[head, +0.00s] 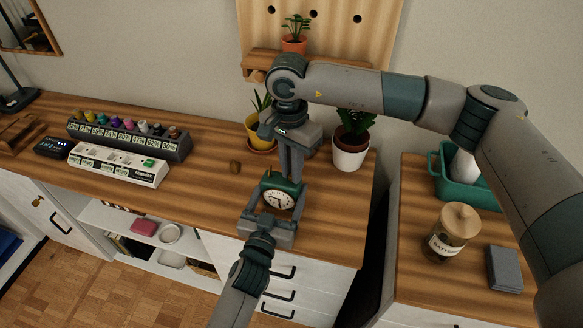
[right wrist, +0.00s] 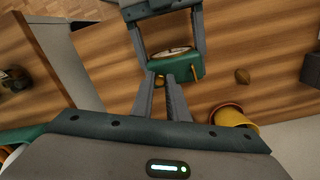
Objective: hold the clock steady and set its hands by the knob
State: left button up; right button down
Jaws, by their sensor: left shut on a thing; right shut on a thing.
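The green clock (head: 283,186) stands near the desk's front edge, its white dial with dark hands facing forward. In the right wrist view the clock (right wrist: 187,67) shows from behind and above. My left gripper (head: 279,203) reaches in from the front, its fingers on either side of the clock, shut on it. My right gripper (head: 291,174) comes down from above behind the clock. Its fingers are shut on the small brass-coloured knob (right wrist: 160,80) at the clock's back, which is mostly covered by the fingertips. The exact hand positions are too small to read.
A brown nut-like object (head: 235,167) lies left of the clock. A yellow pot (head: 259,137) and a white pot (head: 350,154) with plants stand behind. A labelled rack (head: 130,139) and a white strip (head: 117,166) are at left. A jar (head: 452,232) stands on the right counter.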

jog(key=shift+m, duration=0.5)
jog(key=m, duration=0.3)
jog(key=shift+m, duration=0.3)
jog(key=m, duration=0.4)
jog(key=shift+m, duration=0.3)
jog(key=m, duration=0.4)
jog(key=shift+y, duration=0.3)
jog(key=m, duration=0.5)
jog(key=shift+w+m, duration=0.1)
jog(key=shift+m, duration=0.2)
jog(key=shift+r, duration=0.1)
jog(key=c, duration=1.7)
grip_release()
